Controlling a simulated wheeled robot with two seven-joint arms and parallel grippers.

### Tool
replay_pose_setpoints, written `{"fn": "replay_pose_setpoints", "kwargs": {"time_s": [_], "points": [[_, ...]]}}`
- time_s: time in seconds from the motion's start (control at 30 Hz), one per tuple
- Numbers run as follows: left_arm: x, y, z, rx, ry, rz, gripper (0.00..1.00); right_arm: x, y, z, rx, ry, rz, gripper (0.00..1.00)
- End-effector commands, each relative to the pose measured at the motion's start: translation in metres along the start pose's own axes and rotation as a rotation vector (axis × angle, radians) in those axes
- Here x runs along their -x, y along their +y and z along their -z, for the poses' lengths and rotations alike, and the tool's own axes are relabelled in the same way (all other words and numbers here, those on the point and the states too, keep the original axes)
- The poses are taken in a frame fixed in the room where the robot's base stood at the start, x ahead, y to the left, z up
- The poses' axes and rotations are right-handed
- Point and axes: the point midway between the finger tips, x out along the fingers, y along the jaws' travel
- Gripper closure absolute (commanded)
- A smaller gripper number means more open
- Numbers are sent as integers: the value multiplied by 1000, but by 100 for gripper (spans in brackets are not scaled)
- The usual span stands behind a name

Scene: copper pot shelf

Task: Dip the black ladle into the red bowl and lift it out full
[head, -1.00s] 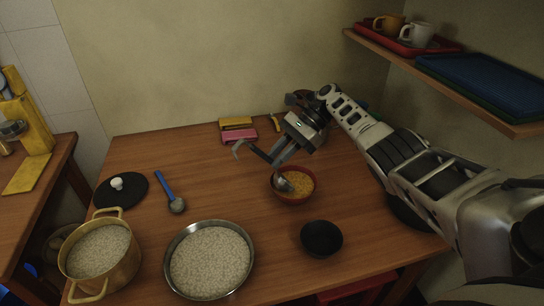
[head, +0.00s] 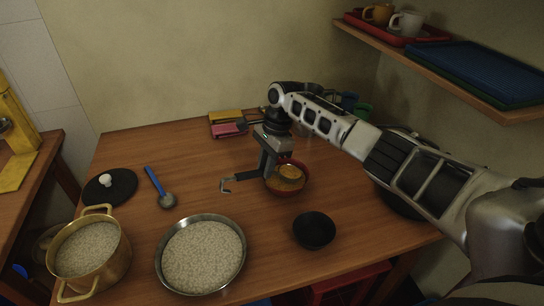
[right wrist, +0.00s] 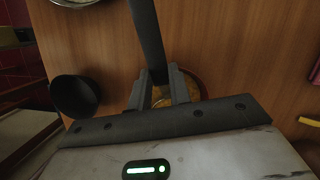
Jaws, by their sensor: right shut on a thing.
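The red bowl (head: 304,188) stands on the wooden table and holds orange-yellow contents. It shows partly in the right wrist view (right wrist: 200,85), behind the fingers. My right gripper (head: 266,176) is shut on the handle of the black ladle (head: 246,182), at the bowl's left side. The handle lies nearly level, its hooked end pointing left. It also runs up between the fingers (right wrist: 162,88) in the right wrist view (right wrist: 147,35). The ladle's cup is hard to make out against the bowl's contents, so I cannot tell its depth. My left gripper is not in view.
A small black bowl (head: 314,231) stands in front of the red bowl. A grain-filled metal pan (head: 160,270), a brass pot (head: 118,272), a blue-handled spoon (head: 155,181) and a black lid (head: 97,195) are left. A wall shelf (head: 440,78) overhangs the right.

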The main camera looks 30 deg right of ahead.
Motion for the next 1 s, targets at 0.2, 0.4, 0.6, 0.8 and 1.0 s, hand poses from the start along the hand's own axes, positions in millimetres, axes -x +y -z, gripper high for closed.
{"fn": "replay_pose_setpoints", "kwargs": {"time_s": [0.2, 0.4, 0.6, 0.8, 1.0], "points": [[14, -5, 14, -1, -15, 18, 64, 8, 3, -6, -5, 107, -1, 100], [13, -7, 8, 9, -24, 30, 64, 6, 1, -15, -3, 228, 2, 100], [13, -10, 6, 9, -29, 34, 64, 17, -2, -29, 9, 244, 2, 100], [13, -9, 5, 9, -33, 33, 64, 25, -4, -38, 15, 259, 0, 100], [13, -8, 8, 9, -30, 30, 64, 29, -5, -42, 19, 266, -2, 100]]}}
